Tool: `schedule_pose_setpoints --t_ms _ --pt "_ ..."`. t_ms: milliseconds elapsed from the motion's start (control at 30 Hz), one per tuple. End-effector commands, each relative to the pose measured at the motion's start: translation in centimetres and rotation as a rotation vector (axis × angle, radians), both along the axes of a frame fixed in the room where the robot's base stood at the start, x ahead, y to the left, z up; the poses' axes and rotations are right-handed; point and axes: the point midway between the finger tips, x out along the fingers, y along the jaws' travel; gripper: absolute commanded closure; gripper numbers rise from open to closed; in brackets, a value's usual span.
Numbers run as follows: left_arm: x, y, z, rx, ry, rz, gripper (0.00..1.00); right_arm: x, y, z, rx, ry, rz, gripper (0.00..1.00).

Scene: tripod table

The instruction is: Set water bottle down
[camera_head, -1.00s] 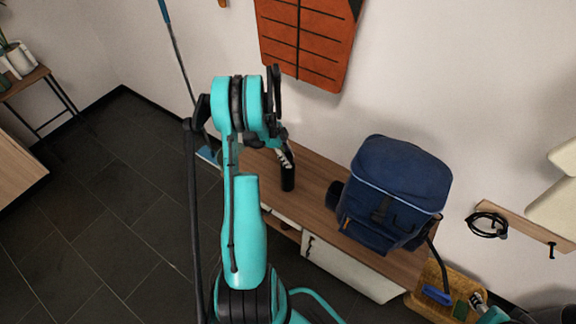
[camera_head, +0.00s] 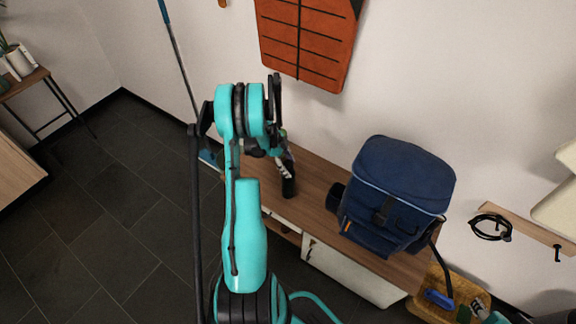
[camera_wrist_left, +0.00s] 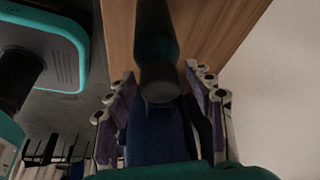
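The water bottle (camera_head: 289,188) is dark, nearly black, and is over the front part of the wooden bench (camera_head: 313,190), left of the backpack. My left gripper (camera_head: 284,166) is above it with its fingers on either side of the bottle's upper part.
A blue backpack (camera_head: 400,190) stands on the bench to the right. A woven basket (camera_head: 425,308) with small items is at the lower right. An orange panel (camera_head: 305,45) hangs on the wall behind. The bench between bottle and backpack is clear.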

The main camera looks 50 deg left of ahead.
Motion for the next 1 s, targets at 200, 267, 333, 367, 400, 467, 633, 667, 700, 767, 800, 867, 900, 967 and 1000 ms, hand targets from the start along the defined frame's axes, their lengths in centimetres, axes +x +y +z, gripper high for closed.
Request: schedule_pose_setpoints --t_ms 200,267,333,367,400,467,633,667,700,767,800,867,900,967,1000 --pt "-0.2 0.3 1.4 0.000 0.000 0.001 0.47 0.0 0.0 0.5 0.000 0.000 0.000 0.60" --pt "-0.5 0.6 2.4 0.001 -0.001 0.000 0.47 0.0 0.0 1.0 0.000 0.000 0.000 0.60" --pt "-0.8 1.1 3.9 0.000 0.000 0.001 0.47 0.0 0.0 1.7 0.000 0.000 0.000 0.60" --pt "-1.0 1.3 4.5 0.000 0.000 0.002 0.47 0.0 0.0 2.0 0.000 0.000 0.000 0.60" --pt "-1.2 1.6 5.4 0.000 0.000 0.002 0.47 0.0 0.0 2.4 0.000 0.000 0.000 0.60" --pt "-1.5 2.0 6.7 0.000 0.001 0.002 0.47 0.0 0.0 2.9 0.000 0.000 0.000 0.60" --pt "-2.2 3.1 9.6 0.000 0.001 0.002 0.47 0.0 0.0 4.0 0.000 0.000 0.000 0.60" --pt "-2.3 3.2 10.0 0.000 0.001 0.002 0.47 0.0 0.0 4.1 0.000 0.000 0.000 0.60" --pt "-2.4 3.3 10.4 0.000 0.000 0.001 0.47 0.0 0.0 4.2 0.000 0.000 0.000 0.60" --pt "-2.6 3.5 10.9 0.000 0.000 0.000 0.47 0.0 0.0 4.4 0.000 0.000 0.000 0.60" --pt "-2.6 3.6 11.1 0.000 0.000 0.000 0.47 0.0 0.0 4.4 0.000 0.000 0.000 0.60" --pt "-2.7 3.7 11.3 0.000 0.000 0.000 0.47 0.0 0.0 4.5 0.000 0.000 0.000 0.60" --pt "-2.7 3.7 11.4 0.000 0.000 0.000 0.47 0.0 0.0 4.5 0.000 0.000 0.000 0.60" --pt "-2.7 3.7 11.4 0.000 0.000 0.000 0.47 0.0 0.0 4.5 0.000 0.000 0.000 0.60" --pt "-2.7 3.6 11.5 0.001 0.001 0.001 0.47 0.0 0.0 4.4 0.000 0.000 0.000 0.60"
